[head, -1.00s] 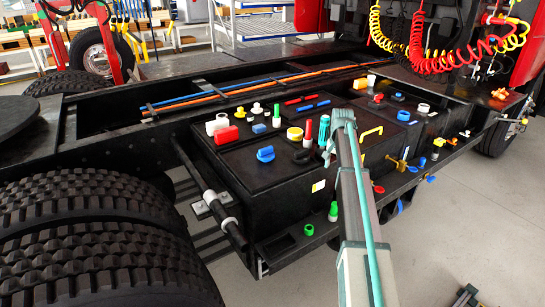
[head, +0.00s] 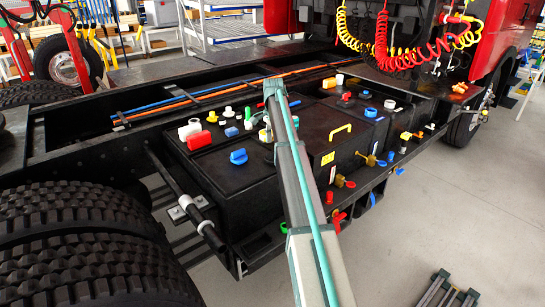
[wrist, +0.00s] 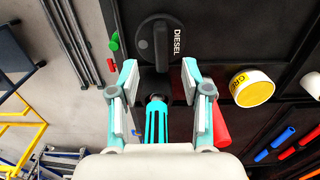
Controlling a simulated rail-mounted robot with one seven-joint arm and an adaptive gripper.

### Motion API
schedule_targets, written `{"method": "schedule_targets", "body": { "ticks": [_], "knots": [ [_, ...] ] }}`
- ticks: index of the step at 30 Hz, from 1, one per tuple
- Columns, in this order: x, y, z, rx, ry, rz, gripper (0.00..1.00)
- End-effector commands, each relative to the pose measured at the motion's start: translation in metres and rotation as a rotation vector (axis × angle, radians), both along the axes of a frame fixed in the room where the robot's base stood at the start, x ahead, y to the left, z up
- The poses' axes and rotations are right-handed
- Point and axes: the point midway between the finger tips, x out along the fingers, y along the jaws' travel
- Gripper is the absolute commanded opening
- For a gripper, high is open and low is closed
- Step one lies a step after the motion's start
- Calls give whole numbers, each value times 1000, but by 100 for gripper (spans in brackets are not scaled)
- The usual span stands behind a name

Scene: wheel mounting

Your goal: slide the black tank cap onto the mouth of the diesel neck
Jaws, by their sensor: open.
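In the wrist view, a black round piece marked DIESEL (wrist: 160,42), with a raised bar across it, lies on the dark tank surface just beyond my fingertips. I cannot tell whether this is the cap, the neck or both. My gripper (wrist: 158,72) is open, with its teal and grey fingers apart on either side of the view and nothing clamped between the tips. A teal ribbed piece (wrist: 157,122) shows between the fingers, lower down; what it belongs to is unclear. In the head view, my gripper (head: 272,90) is over the black tank box and hides what is beneath it.
The tank box (head: 235,180) carries several small parts, including a blue knob (head: 238,157), a red block (head: 199,140) and a yellow handle (head: 340,131).

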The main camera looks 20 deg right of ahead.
Motion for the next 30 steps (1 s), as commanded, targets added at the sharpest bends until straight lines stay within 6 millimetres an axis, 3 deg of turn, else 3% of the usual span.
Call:
{"method": "schedule_targets", "body": {
  "ticks": [8, 18, 26, 30],
  "knots": [
    [0, 0, -16, 0, 1, 1, 48],
    [1, -1, -57, 0, 0, 1, 48],
    [2, -1, -62, 0, -1, 1, 48],
    [2, -1, -62, 0, -1, 1, 26]
  ]
}}
